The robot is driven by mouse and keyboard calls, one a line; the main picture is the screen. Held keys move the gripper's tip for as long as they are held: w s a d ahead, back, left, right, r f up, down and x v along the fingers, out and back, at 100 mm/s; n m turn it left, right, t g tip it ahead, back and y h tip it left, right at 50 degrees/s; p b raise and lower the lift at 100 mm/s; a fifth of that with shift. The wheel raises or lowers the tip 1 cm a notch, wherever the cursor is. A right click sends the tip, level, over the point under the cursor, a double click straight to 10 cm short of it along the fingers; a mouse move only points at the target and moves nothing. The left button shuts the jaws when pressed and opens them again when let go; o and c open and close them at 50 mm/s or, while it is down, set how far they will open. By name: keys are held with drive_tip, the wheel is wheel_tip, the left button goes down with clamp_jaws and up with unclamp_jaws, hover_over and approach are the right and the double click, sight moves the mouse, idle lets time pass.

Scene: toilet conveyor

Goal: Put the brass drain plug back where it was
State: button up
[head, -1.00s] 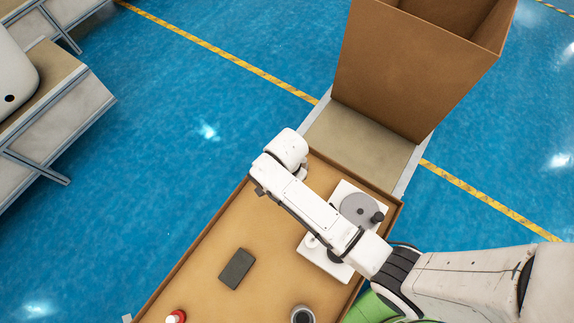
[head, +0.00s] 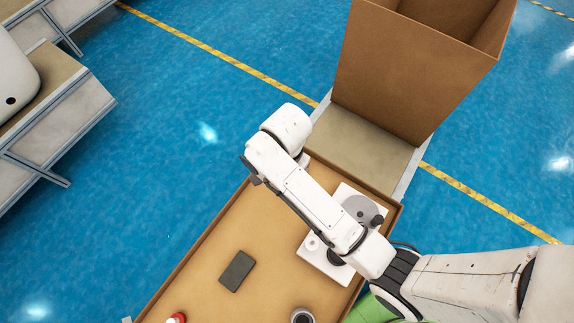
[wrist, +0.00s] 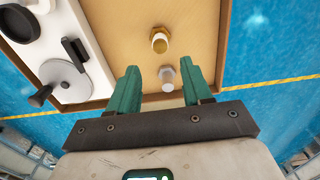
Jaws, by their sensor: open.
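The brass drain plug (wrist: 160,40), a gold hex piece with a pale centre, stands on the brown tray floor in the wrist view, beyond my fingertips. A second, pale grey bolt-like piece (wrist: 167,78) shows between my fingers, near the tray wall; I cannot tell its height gap to the gripper. My gripper (wrist: 161,72) has two green fingers spread wide and is empty. In the head view my arm hides the gripper and both small pieces. The brown tray (head: 205,247) shows there, its far end partly covered by my arm.
A white board (head: 345,195) with a grey disc (head: 354,208) and dark knob lies in the tray. A dark block (head: 237,270), a red-topped item (head: 175,318) and a dark round cup (head: 302,315) lie nearer. A tall cardboard box (head: 405,75) stands beyond the tray.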

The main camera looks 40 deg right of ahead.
drive_tip(key=s+d+r+n, duration=0.1)
drive_tip(key=s+d+n, duration=0.3)
drive_tip(key=s+n, duration=0.3)
drive_tip(key=s+d+r+n+t, duration=0.1)
drive_tip(key=s+d+n, duration=0.3)
drive_tip(key=s, duration=0.5)
drive_tip(key=r+n, duration=0.1)
drive_tip(key=n, duration=0.1)
drive_tip(key=shift+s+r+n, duration=0.15)
drive_tip(key=shift+s+n, duration=0.1)
drive_tip(key=shift+n, duration=0.15)
